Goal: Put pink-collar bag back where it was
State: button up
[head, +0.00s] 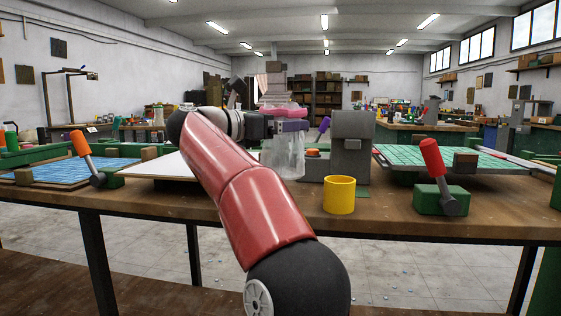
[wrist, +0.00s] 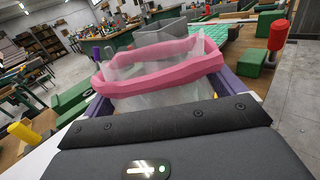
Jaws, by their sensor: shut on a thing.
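The pink-collar bag (head: 284,160) is a clear, see-through bag with a pink band around its mouth. It hangs upright in my gripper (head: 288,126), near the middle of the head view. In the wrist view the pink collar (wrist: 155,72) fills the centre, between the purple fingers on its left and right. My gripper is shut on the bag just below the collar. I cannot tell whether the bag's bottom touches the bench (head: 255,200) or hangs just above it.
A yellow cup (head: 340,195) and red-handled lever (head: 440,182) are nearer the front edge. A white board (head: 165,165) lies left, with a blue mosaic sheet (head: 60,173) and orange-handled lever (head: 85,150) beyond.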

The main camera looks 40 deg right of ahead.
aim_at(272, 150)
jog(key=shift+f+b, duration=0.45)
jog(key=shift+f, duration=2.4)
jog(key=shift+f, duration=0.1)
jog(key=o, duration=1.6)
jog(key=shift+o, duration=0.2)
